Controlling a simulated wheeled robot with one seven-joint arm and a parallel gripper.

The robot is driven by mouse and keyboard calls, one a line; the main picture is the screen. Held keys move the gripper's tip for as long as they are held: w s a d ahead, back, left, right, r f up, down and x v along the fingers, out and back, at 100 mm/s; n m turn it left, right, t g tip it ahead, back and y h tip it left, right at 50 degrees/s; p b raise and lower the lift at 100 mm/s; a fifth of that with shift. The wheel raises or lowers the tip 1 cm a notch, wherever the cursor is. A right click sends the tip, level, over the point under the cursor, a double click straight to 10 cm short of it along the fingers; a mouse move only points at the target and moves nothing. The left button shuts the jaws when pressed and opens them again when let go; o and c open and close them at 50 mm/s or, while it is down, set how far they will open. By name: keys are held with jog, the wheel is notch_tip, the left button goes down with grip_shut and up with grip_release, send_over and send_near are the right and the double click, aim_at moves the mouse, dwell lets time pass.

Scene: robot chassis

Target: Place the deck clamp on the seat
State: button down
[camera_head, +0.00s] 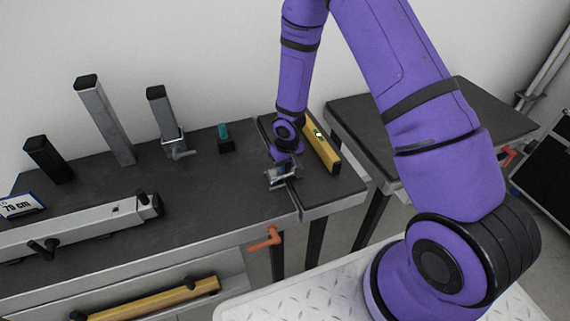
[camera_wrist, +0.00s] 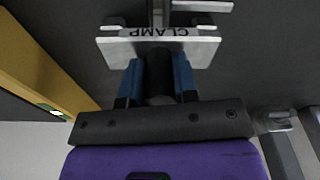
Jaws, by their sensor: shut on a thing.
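The deck clamp (camera_head: 281,177) is a small silver metal piece at the end of my arm, over the front part of the small dark side table. In the wrist view, its pale plate reads "CLAMP" (camera_wrist: 160,47), upside down, and a black part of it stands between the blue fingers. My gripper (camera_wrist: 157,82) is shut on this black part. In the head view my gripper (camera_head: 284,160) is small and partly hidden by my wrist. I cannot tell whether the clamp touches the tabletop. I cannot make out which surface is the seat.
A yellow level (camera_head: 321,149) lies close right of the clamp; it also shows in the wrist view (camera_wrist: 45,70). On the long dark table (camera_head: 200,205) stand several posts, a teal-topped block (camera_head: 224,138) and a long silver beam (camera_head: 80,229). An orange clamp (camera_head: 265,239) sits at its front edge.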

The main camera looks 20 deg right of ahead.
jog(key=shift+f, duration=0.15)
jog(key=c, duration=0.9)
grip_release()
jog(key=r, duration=0.4)
jog(key=s+r, duration=0.1)
jog(key=r, duration=0.7)
jog(key=shift+s+d+r, duration=0.15)
jog(key=s+d+r+t+h, duration=0.1)
jog(key=s+d+r, duration=0.15)
jog(key=r, duration=0.45)
jog(key=s+d+r+m, duration=0.1)
jog(key=s+r, duration=0.2)
jog(key=r, duration=0.5)
jog(key=s+d+r+t+h, duration=0.1)
jog(key=s+d+r, duration=0.1)
jog(key=r, duration=0.5)
jog(key=shift+m+t+y, duration=0.6)
jog(key=shift+t+y, duration=0.3)
jog(key=s+r, duration=0.4)
jog(key=s, duration=0.2)
jog(key=s+r, duration=0.4)
jog(key=s, duration=0.3)
jog(key=s+d+r, duration=0.1)
jog(key=s+r, duration=0.4)
jog(key=s, duration=0.2)
jog(key=shift+s, duration=0.2)
